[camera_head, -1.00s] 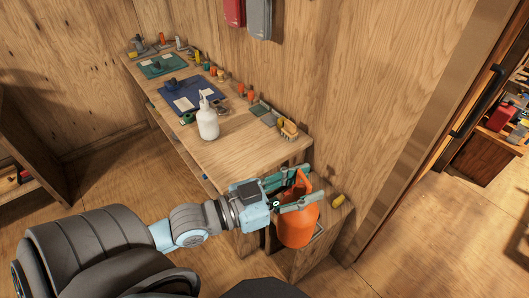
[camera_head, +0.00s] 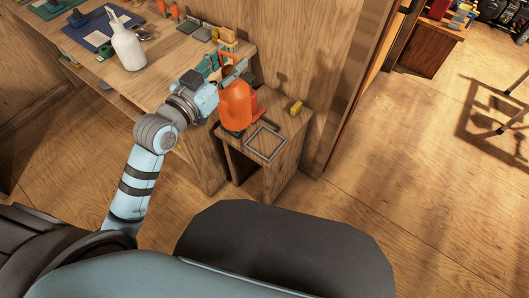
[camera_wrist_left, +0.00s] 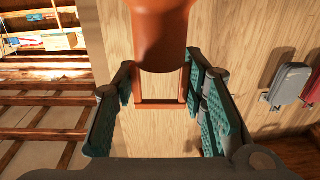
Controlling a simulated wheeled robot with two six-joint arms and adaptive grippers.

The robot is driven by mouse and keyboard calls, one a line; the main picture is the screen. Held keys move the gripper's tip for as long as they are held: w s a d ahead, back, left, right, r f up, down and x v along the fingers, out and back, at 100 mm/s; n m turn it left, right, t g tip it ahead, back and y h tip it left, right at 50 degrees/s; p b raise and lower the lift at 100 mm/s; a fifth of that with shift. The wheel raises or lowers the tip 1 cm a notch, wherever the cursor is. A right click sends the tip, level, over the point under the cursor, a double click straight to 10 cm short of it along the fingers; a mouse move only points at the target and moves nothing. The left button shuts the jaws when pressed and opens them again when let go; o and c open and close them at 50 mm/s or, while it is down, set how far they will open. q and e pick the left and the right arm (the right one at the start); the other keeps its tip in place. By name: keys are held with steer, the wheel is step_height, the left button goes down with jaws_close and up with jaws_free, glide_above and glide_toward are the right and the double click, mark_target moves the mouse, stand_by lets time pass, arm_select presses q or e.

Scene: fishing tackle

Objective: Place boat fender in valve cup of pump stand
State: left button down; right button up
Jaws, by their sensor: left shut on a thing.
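The orange boat fender (camera_head: 236,103) hangs upright in my left gripper (camera_head: 227,70), whose teal fingers are shut around its narrow top part. In the left wrist view the fender (camera_wrist_left: 160,38) shows at the top between the two teal fingers. The fender is above the left part of a small wooden cabinet top. A red part (camera_head: 258,104) shows just behind it, and a dark base shows under its lower end. The fender hides much of these, so I cannot tell the valve cup or whether the fender touches it. My right gripper is not in view.
A grey square frame (camera_head: 265,144) and a yellow object (camera_head: 296,107) lie on the small wooden cabinet (camera_head: 285,135). The longer workbench (camera_head: 165,78) beside it holds a white pump bottle (camera_head: 126,42) and small tackle. A wooden wall stands behind.

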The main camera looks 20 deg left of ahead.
arm_select(q)
steer(key=w+d+f+m+h+b, duration=0.1)
steer(key=w+d+f+b, duration=0.2)
steer(key=w+b, duration=0.25)
steer(key=w+d+f+h+b, duration=0.1)
steer(key=w+d+f+b, duration=0.15)
steer(key=w+b, duration=0.3)
arm_select(e)
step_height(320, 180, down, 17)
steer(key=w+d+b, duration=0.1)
steer(key=b, duration=0.4)
arm_select(q)
step_height(320, 180, down, 19)
steer(key=s+b, duration=0.1)
steer(key=b, duration=0.2)
steer(key=shift+d+r+g+b, duration=0.2)
steer(key=shift+d+g+b, duration=0.05)
steer(key=shift+g+b, duration=0.05)
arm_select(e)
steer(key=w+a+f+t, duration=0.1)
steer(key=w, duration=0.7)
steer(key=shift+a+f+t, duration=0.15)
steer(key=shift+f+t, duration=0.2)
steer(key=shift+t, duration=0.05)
arm_select(q)
steer(key=shift+f, duration=0.1)
